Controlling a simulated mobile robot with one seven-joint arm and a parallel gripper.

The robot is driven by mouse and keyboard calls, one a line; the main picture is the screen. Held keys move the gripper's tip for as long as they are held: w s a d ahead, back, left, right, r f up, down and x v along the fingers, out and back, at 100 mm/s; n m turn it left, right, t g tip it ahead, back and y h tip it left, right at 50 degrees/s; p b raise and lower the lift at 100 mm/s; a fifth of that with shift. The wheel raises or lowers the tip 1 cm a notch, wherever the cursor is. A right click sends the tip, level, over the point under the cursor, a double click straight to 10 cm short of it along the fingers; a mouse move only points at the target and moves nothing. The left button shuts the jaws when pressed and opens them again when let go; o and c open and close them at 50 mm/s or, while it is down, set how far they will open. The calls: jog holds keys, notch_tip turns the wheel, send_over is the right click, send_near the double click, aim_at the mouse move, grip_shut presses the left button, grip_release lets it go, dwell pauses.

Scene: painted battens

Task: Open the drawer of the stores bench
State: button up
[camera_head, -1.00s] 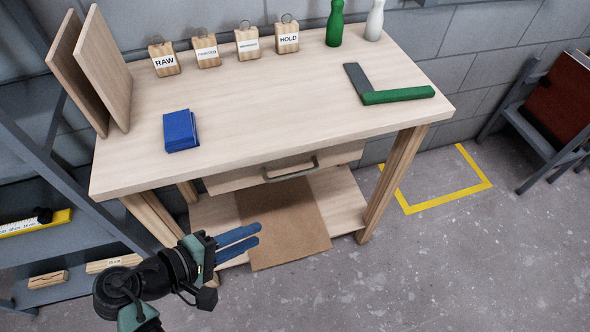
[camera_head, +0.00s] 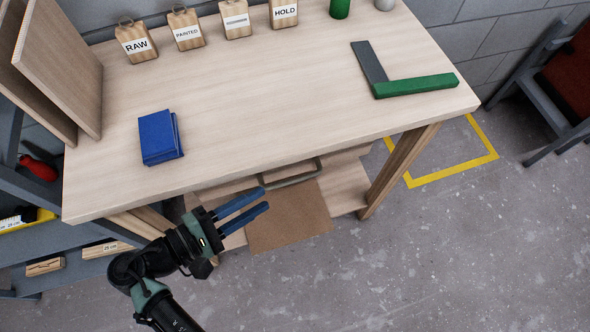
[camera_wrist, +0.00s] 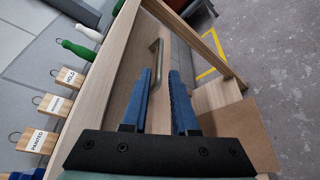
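The stores bench (camera_head: 290,95) has a pale wooden top, with the drawer front (camera_head: 224,188) just under its front edge. The drawer looks shut, though the bench top overhangs much of it. Its grey bar handle (camera_head: 293,180) also shows in the wrist view (camera_wrist: 155,60). My gripper (camera_head: 265,198) has two blue fingers and is open and empty. It is in front of the drawer, left of the handle's middle in the head view. In the wrist view the handle lies ahead of the fingertips (camera_wrist: 160,73), partly behind the left finger; contact is not visible.
A blue book (camera_head: 160,138), a green-and-grey square (camera_head: 415,86) and labelled wooden blocks (camera_head: 137,41) are on the bench. A brown sheet (camera_head: 290,220) lies below. A shelf rack (camera_head: 60,265) stands left; clear floor lies in front.

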aim_at(295, 178)
jog(key=x, duration=1)
jog(key=shift+w, duration=0.15)
grip_shut()
dwell(1.0)
